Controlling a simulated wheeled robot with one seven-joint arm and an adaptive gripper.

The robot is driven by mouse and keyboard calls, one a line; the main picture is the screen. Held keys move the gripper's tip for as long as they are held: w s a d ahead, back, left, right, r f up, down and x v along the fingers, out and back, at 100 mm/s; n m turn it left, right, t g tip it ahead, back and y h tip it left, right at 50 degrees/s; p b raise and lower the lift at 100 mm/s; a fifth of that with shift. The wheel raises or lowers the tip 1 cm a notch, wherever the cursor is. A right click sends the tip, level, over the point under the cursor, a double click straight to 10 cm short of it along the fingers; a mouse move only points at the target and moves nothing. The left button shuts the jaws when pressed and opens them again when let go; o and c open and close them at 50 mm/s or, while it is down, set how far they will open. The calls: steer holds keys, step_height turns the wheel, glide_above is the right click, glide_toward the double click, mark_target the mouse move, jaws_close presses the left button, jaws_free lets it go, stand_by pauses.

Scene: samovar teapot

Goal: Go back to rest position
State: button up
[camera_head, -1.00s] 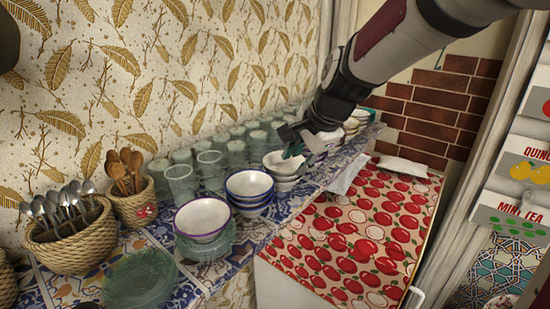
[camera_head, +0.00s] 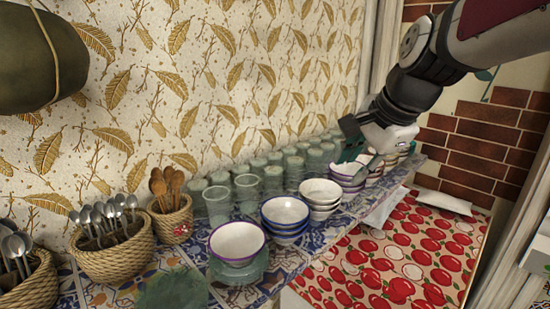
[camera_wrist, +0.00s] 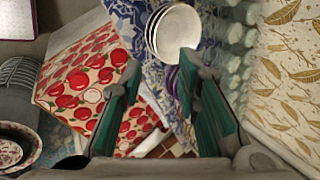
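My gripper (camera_head: 358,150) is above the back part of the tiled shelf (camera_head: 335,225), near the bowl stacks. In the wrist view its two green fingers (camera_wrist: 155,95) stand well apart, with nothing held between them. A stack of white bowls (camera_head: 320,192) stands in front of it; white bowls also show in the wrist view (camera_wrist: 172,32), past the fingertips. A purple-rimmed stack (camera_head: 348,174) is just below the gripper in the head view. I cannot tell the gap between them.
A purple-rimmed bowl (camera_head: 237,242) and blue bowls (camera_head: 285,220) stand nearer on the shelf. Several glasses (camera_head: 248,190) line the wall. Baskets of spoons (camera_head: 112,250) are at left. An apple-print cloth (camera_head: 400,265) lies right of the shelf. A brick wall (camera_head: 490,140) is behind.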

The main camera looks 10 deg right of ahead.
steer(key=s+a+f+n, duration=0.1)
steer(key=s+f+n, duration=0.1)
steer(key=s+n, duration=0.5)
steer(key=s+a+f+n+h, duration=0.1)
steer(key=s+f+n, duration=0.2)
steer(key=s+n, duration=0.5)
steer(key=s, duration=0.5)
steer(key=shift+a, duration=0.25)
